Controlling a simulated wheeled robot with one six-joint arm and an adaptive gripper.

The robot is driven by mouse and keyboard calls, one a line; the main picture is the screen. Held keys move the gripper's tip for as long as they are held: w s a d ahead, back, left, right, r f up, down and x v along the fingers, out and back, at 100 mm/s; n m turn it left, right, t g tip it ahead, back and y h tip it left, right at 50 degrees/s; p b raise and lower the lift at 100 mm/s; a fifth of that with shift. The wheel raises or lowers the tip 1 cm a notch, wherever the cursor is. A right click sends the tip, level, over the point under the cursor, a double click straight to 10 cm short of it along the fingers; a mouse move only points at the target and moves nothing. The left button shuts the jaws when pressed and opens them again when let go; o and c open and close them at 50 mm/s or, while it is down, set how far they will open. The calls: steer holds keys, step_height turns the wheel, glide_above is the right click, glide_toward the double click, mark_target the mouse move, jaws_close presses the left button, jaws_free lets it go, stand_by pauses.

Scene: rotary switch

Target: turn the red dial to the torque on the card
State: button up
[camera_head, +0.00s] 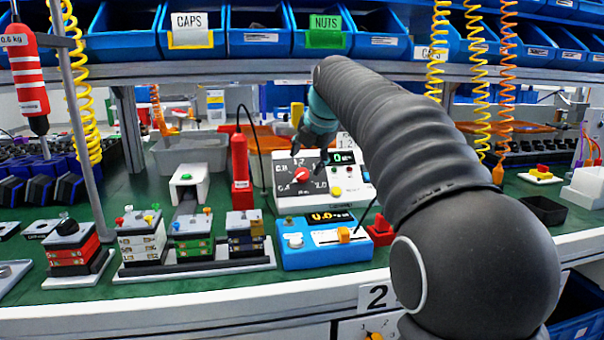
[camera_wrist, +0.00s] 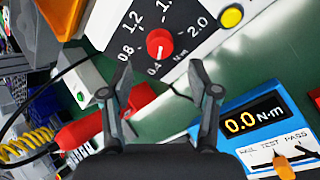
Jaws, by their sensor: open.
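The red dial (camera_head: 302,174) sits on the sloped face of a white box (camera_head: 283,191) with a printed torque scale. It also shows in the wrist view (camera_wrist: 160,43), where a white mark on it points toward 0.4. My gripper (camera_head: 308,152) is open and empty near the box's upper part. In the wrist view my fingertips (camera_wrist: 161,82) are spread, and the dial lies beyond them, framed by the gap, apart from both. A white card (camera_head: 345,141) behind the box is mostly hidden by my arm; its value is not readable.
A blue torque tester (camera_head: 320,238) with a 0.0 display (camera_wrist: 254,119) stands in front of the box. A red upright tool (camera_head: 240,165) stands at its left. Coiled hoses hang above.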

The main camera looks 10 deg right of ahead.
mark_target(301, 173)
steer(key=shift+x, duration=2.8)
steer(key=shift+s, duration=0.1)
steer(key=c, duration=1.2)
